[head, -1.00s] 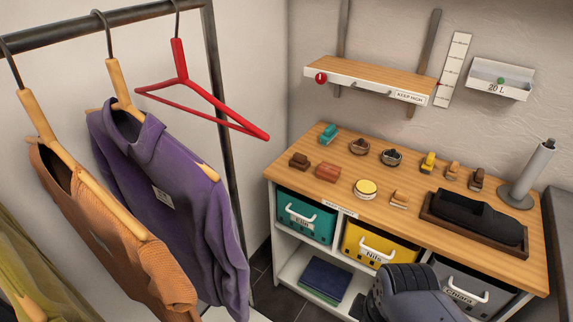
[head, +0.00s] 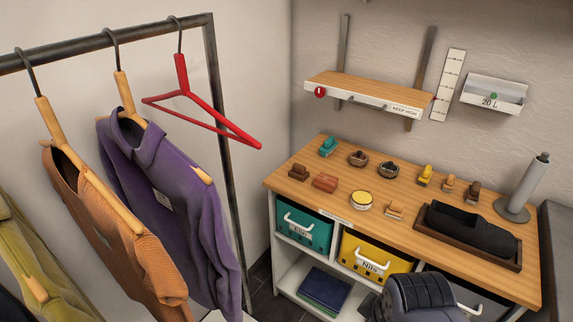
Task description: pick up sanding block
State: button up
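Several small blocks and brushes lie on the wooden worktop; none is labelled, so I cannot be sure which is the sanding block. A low reddish-brown block (head: 325,182) at the front left looks most like one. A darker brown piece (head: 299,172) lies just left of it. A small tan and white piece (head: 395,209) lies near the front edge. A teal piece (head: 328,146), a yellow piece (head: 425,175) and two brown pieces (head: 448,183) (head: 472,191) stand farther back. A dark grey part of my arm shows at the bottom; my gripper is not visible.
The worktop (head: 405,240) also holds round tins (head: 362,200), a dark bundle in a wooden tray (head: 427,229) and a grey roll on a stand (head: 528,187). Teal (head: 303,236) and yellow (head: 361,277) bins sit below. A clothes rack (head: 226,150) stands left; a shelf (head: 365,93) hangs above.

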aim_at(298, 172)
jog(key=i+l+u, duration=0.1)
jog(key=i+u, duration=0.25)
jog(key=i+l+u, duration=0.35)
jog(key=i, duration=0.15)
jog(key=i+j, duration=0.05)
jog(key=j, duration=0.1)
